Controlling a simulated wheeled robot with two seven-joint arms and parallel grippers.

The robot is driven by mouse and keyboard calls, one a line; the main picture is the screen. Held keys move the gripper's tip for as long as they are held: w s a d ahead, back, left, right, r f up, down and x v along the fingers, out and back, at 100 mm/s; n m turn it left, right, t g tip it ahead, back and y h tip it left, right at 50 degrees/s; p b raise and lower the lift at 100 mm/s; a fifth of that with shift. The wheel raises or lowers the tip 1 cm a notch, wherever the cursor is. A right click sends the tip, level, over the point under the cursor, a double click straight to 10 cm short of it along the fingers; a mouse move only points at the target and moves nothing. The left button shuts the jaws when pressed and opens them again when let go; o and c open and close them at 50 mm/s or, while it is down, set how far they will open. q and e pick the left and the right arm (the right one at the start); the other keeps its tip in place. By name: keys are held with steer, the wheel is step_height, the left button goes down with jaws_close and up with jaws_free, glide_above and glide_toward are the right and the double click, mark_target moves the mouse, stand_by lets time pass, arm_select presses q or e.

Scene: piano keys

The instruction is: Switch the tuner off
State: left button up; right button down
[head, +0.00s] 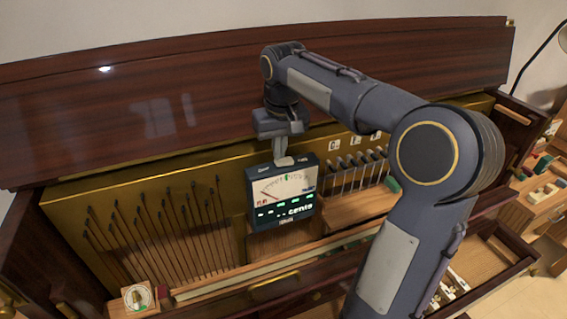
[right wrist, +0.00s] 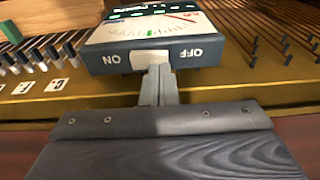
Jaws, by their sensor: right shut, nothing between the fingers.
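The tuner (head: 309,208) is a dark box with a needle dial and a lit green readout, standing upright in the open piano. In the right wrist view the tuner (right wrist: 97,62) shows its top edge, with a white switch (right wrist: 142,61) between the upside-down words ON and OFF. My right gripper (head: 284,161) is above the tuner's top edge, pointing down. Its shut fingers (right wrist: 159,70) are at the switch, overlapping its OFF-side end; I cannot tell whether they touch. My left gripper is not in view.
Rows of thin tuning pins (head: 165,228) stand left of the tuner, and several hammers (head: 352,172) to its right. A small dial-like item (head: 138,297) sits at the front left. A side table (head: 548,205) with coloured blocks is at the right.

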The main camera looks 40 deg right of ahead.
steer(key=shift+f+b, duration=0.35)
steer(key=shift+f, duration=0.2)
step_height(320, 180, up, 3)
steer(key=p, duration=0.3)
step_height(320, 180, up, 2)
steer(key=shift+p, duration=0.55)
steer(key=shift+r, duration=1.05)
steer(key=s+a+f+n+t+y+b, duration=0.1)
steer(key=s+a+f+t+y+b, duration=0.1)
steer(key=s+a+f, duration=0.6)
steer(key=s+a+f+n+t+y+b, duration=0.1)
steer(key=s+a+f+y+b, duration=0.1)
steer(key=s+a+f, duration=0.6)
steer(key=s+f, duration=0.1)
steer(key=s, duration=0.3)
steer(key=shift+s+a+t+b, duration=0.3)
steer(key=shift+s+t+b, duration=0.05)
steer(key=shift+t, duration=0.05)
